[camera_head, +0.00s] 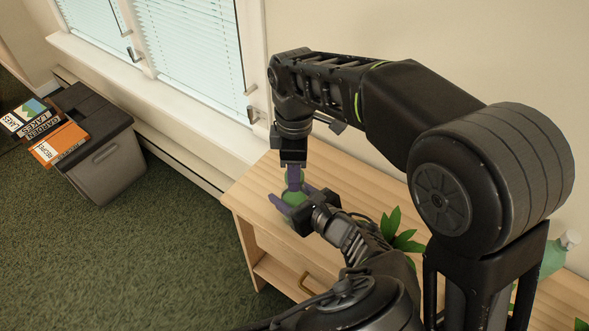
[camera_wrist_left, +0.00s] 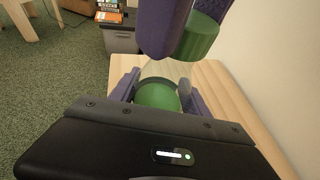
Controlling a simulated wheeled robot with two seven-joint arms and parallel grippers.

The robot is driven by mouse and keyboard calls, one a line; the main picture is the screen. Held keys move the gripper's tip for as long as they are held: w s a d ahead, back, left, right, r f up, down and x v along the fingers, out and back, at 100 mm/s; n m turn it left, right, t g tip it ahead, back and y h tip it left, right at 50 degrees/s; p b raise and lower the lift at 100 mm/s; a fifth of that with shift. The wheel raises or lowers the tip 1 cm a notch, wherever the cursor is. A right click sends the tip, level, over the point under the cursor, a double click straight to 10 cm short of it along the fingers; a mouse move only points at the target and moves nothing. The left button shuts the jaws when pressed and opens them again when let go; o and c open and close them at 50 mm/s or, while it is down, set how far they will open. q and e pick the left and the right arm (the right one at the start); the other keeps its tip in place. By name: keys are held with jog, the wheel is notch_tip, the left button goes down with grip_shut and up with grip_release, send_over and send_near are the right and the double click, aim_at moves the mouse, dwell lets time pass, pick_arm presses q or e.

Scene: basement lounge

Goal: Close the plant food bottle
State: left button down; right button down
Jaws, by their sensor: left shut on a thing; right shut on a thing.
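The plant food bottle (camera_head: 293,198) holds green contents and stands at the left end of the wooden cabinet; it also shows in the left wrist view (camera_wrist_left: 157,96). My left gripper (camera_head: 296,196) is shut around the bottle, with its purple fingers on either side. My right gripper (camera_head: 293,180) points down from above, shut on a green cap (camera_wrist_left: 200,38). In the left wrist view the cap is apart from the bottle, above it and to the right. The bottle's mouth is mostly hidden there by a right finger.
The wooden cabinet top (camera_head: 253,185) is bare around the bottle's left. A leafy plant (camera_head: 396,230) and a pale green bottle (camera_head: 556,256) stand to the right, partly behind my arms. A grey bin (camera_head: 105,160) with books stands on the carpet at left.

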jog(key=m, duration=0.4)
jog(key=shift+m, duration=0.4)
jog(key=m, duration=1)
jog(key=shift+m, duration=0.3)
jog(key=m, duration=0.4)
jog(key=shift+m, duration=0.3)
jog(key=c, duration=0.8)
grip_release()
jog(key=shift+r, duration=3.75)
